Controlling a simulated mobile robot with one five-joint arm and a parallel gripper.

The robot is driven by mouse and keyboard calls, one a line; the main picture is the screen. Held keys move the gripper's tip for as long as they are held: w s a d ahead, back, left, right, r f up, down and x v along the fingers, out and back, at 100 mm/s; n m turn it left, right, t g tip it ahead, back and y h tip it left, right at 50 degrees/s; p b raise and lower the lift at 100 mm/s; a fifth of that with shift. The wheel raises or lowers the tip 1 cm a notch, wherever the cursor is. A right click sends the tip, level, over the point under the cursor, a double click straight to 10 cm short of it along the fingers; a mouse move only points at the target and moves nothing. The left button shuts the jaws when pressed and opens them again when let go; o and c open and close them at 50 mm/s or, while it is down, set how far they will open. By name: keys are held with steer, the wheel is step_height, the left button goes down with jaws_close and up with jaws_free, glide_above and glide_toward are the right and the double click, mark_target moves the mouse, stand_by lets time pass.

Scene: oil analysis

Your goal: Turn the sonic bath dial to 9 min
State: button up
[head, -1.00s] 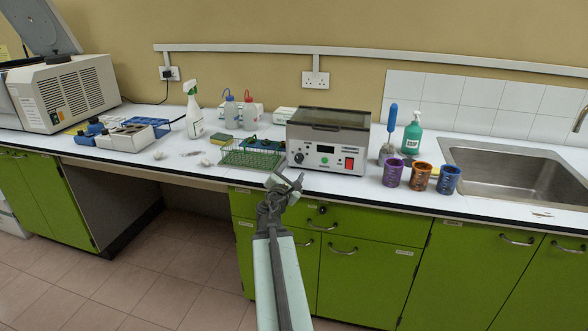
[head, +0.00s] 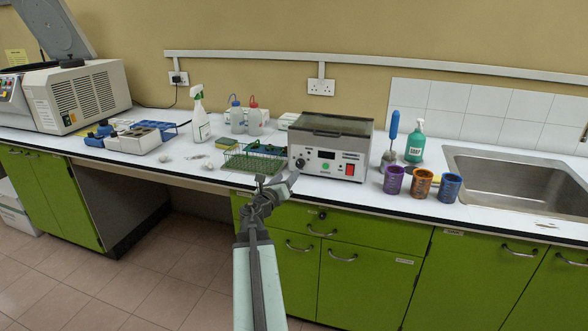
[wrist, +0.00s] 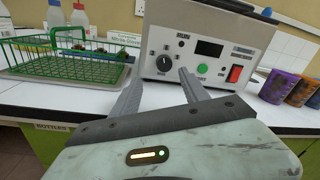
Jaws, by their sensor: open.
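The sonic bath (head: 330,147) is a grey box with a dark lid on the white counter. Its front panel carries a dark round dial (wrist: 164,63), a dark display, a green button and a red switch. The dial also shows at the panel's left in the head view (head: 300,163). My gripper (head: 277,184) is open and empty in front of the counter edge, below and short of the panel. In the wrist view its two fingers (wrist: 158,88) point at the panel, one on each side below the dial, not touching it.
A green wire rack (head: 253,160) stands on the counter just left of the bath. Purple, orange and blue cups (head: 422,180) stand to its right, before the sink (head: 510,178). The counter strip directly before the bath is clear. Green cabinets (head: 375,260) are below.

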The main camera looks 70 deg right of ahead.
mark_target(299, 165)
steer(key=d, duration=0.5)
steer(key=s+d, duration=0.1)
steer(key=d, duration=0.2)
steer(key=shift+d, duration=0.15)
steer(key=shift+c, duration=0.3)
